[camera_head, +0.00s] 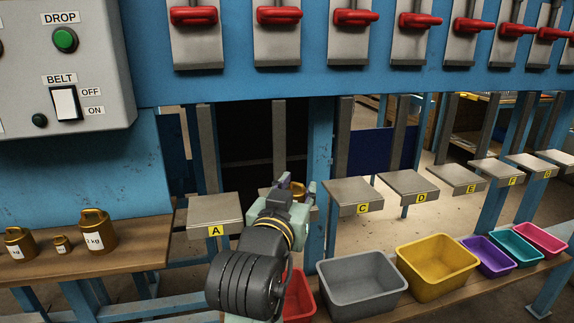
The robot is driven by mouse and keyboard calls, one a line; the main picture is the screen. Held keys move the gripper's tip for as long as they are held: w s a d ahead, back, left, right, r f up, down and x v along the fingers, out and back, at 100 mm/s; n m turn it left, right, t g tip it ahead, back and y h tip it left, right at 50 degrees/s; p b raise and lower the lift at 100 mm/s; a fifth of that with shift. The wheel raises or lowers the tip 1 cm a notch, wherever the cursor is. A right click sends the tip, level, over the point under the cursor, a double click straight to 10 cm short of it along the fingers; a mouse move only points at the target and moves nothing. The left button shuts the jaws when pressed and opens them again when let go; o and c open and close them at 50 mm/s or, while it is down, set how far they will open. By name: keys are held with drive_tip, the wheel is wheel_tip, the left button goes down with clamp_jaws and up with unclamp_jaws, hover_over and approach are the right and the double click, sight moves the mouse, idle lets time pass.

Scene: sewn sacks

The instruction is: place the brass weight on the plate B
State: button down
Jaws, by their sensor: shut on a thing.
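My gripper (293,186) is over the area of plate B (266,191), between plate A (214,209) and plate C (353,194). It is shut on a brass weight (299,188), of which only a small golden part shows behind the fingers. Most of plate B and its label are hidden by my arm and gripper. I cannot tell whether the held weight touches the plate. Several other brass weights, such as the large one marked 2 kg (97,234), stand on the wooden shelf (125,258) at left.
Plates D (408,183) and E (457,178) and others continue to the right, empty. Below are grey (362,286), yellow (437,265) and smaller coloured bins, with a red bin (299,298) partly behind my arm. Red-handled clamps (278,16) hang above. A control box (65,60) is upper left.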

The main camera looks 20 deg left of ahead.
drive_tip(key=w+a, duration=0.2)
drive_tip(key=w, duration=0.1)
drive_tip(key=w+a+p, duration=0.1)
drive_tip(key=w+a, duration=0.1)
drive_tip(key=w, duration=0.2)
drive_tip(key=w+a+f+p, duration=0.1)
drive_tip(key=w+a, duration=0.1)
drive_tip(key=w, duration=0.2)
drive_tip(key=shift+w, duration=0.25)
drive_tip(key=shift+w+a+f, duration=0.1)
drive_tip(key=shift+f, duration=0.05)
drive_tip(key=shift+f+p, duration=0.35)
drive_tip(key=shift+f, duration=1.3)
drive_tip(key=shift+f, duration=0.2)
drive_tip(key=c, duration=1.2)
unclamp_jaws()
drive_tip(key=shift+o, duration=0.2)
